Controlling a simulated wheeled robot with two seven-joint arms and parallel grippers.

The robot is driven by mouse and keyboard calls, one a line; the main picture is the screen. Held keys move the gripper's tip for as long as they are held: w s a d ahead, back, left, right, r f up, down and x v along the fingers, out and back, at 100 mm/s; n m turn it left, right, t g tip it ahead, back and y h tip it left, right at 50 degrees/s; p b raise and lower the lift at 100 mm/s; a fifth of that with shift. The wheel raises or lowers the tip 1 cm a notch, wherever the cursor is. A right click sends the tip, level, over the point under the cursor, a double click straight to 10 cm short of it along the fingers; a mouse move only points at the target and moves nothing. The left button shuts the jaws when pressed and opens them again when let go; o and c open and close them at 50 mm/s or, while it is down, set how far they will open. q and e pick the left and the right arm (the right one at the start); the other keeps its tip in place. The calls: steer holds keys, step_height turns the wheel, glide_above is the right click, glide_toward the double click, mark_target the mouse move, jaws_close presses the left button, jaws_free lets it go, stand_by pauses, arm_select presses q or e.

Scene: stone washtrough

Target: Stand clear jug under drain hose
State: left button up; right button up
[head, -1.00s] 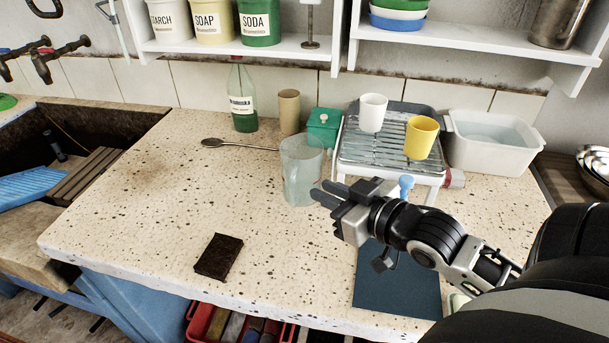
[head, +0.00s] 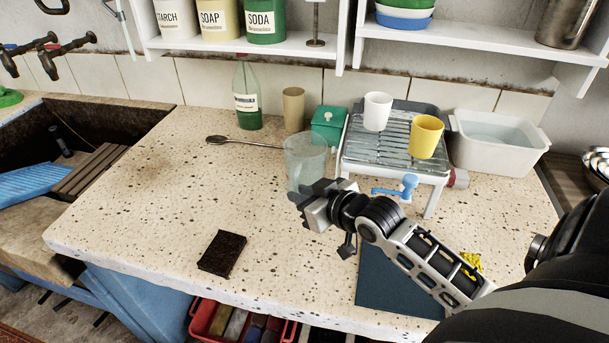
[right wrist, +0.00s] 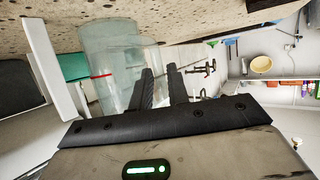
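The clear jug (head: 305,155) stands upright on the speckled counter, left of the dish rack. A red line shows on it in the right wrist view (right wrist: 100,75). My right gripper (head: 298,197) is at the jug's front, hiding its lower part. In the right wrist view its two fingers (right wrist: 162,88) are apart, with the jug at and behind the left one. I cannot tell whether they touch it. A blue elbow-shaped spout (head: 393,189), perhaps the drain hose, points left at the rack's front edge. My left gripper is not in view.
The rack (head: 360,160) holds a white cup (head: 377,110) and a yellow cup (head: 426,136). A green box (head: 329,122), beige cup (head: 293,108) and bottle (head: 247,95) stand behind the jug. A dark block (head: 222,253) lies in front. The counter's left middle is clear.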

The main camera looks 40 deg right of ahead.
steer(key=x, duration=0.4)
steer(key=shift+w, duration=0.15)
jaws_close()
steer(key=shift+r, duration=0.15)
